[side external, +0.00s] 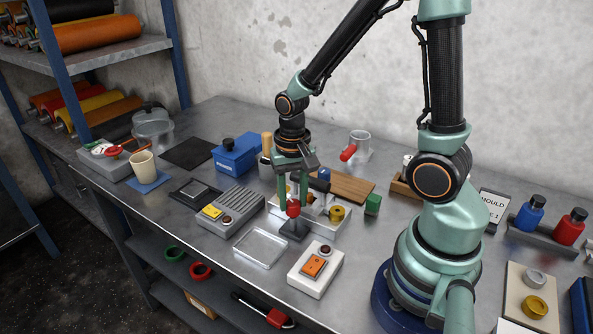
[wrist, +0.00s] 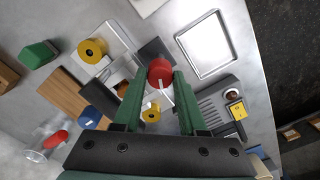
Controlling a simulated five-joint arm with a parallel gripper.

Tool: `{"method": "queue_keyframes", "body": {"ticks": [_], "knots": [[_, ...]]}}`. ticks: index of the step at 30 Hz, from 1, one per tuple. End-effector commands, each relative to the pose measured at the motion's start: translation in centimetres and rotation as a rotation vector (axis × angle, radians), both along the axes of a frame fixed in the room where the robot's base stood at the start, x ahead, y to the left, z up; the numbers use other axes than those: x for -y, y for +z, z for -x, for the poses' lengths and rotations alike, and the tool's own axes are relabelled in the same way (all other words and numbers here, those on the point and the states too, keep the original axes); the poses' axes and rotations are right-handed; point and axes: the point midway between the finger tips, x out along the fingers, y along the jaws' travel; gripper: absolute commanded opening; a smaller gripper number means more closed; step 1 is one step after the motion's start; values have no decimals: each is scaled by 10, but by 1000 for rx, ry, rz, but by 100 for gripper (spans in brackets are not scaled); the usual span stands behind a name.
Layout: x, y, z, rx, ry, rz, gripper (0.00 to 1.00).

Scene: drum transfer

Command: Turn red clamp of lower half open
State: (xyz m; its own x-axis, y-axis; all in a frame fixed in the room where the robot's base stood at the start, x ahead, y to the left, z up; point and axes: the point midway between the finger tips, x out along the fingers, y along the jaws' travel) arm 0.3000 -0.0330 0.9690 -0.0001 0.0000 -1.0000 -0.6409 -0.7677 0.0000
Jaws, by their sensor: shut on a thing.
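The red clamp (side external: 293,209) is a round red knob on a small dark block (side external: 294,231) at the front of a light tray (side external: 330,232). My gripper (side external: 293,201) points straight down at it with green fingers. In the wrist view, the red clamp (wrist: 161,73) sits between the tips of my gripper (wrist: 160,78), which is shut on it. A thin pale bar runs down from the clamp there. The fingers hide part of the clamp's sides, and I cannot tell its exact turn angle.
Yellow knobs (side external: 337,214) and a green block (side external: 373,204) stand close on the right. A grey ribbed box (side external: 232,212) is on the left.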

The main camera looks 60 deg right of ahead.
Motion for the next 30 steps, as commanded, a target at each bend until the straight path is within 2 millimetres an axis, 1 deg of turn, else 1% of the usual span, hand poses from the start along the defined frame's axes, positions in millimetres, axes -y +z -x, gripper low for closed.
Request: {"method": "queue_keyframes", "body": {"ticks": [6, 15, 21, 30], "knots": [[0, 1, 0, -1, 185, -1, 0], [0, 1, 0, -1, 366, -1, 0], [0, 1, 0, -1, 427, -1, 0], [0, 1, 0, -1, 451, -1, 0]]}}
